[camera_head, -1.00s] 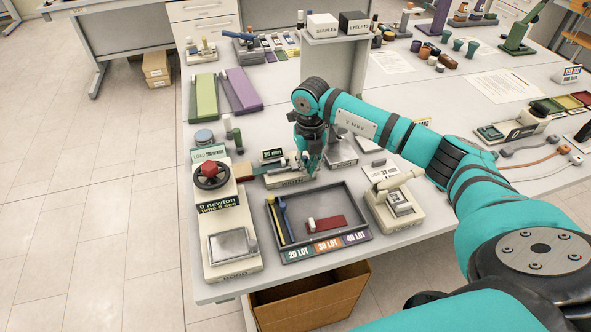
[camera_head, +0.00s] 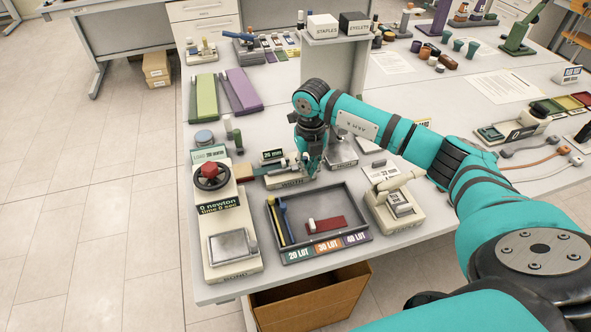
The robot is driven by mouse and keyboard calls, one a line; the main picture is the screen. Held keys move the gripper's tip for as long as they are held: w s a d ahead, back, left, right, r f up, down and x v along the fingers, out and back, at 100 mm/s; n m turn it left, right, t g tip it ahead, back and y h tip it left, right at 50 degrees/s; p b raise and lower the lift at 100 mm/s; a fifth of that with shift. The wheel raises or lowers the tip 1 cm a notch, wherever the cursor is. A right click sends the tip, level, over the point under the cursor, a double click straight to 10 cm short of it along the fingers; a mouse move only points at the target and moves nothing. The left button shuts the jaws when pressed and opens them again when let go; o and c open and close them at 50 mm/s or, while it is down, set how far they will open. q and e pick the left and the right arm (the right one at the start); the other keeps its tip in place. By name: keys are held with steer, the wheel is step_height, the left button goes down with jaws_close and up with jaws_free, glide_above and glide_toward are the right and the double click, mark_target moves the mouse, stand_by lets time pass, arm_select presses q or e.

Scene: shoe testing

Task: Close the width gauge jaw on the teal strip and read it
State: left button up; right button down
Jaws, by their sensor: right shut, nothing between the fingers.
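The width gauge (camera_head: 288,183) is a low device with a "WIDTH" label, near the middle of the bench behind the tray. A small dark display (camera_head: 272,156) stands behind it; its digits are too small to read surely. My right gripper (camera_head: 310,171) points down at the gauge's right end, its fingers shut with nothing between them. It partly hides the jaw, and I cannot tell whether it touches it. The teal strip cannot be made out clearly beside the teal gripper. My left gripper is not in view.
A press with a red-hubbed wheel (camera_head: 211,174) stands to the left, a cream device (camera_head: 393,205) to the right. A shelf post (camera_head: 333,70) rises behind my gripper.

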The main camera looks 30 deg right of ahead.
steer(key=shift+s+a, duration=0.1)
steer(key=shift+s, duration=0.4)
step_height(320, 180, up, 6)
steer(key=p, duration=0.4)
stand_by(0.3)
steer(key=shift+f, duration=0.1)
stand_by(0.4)
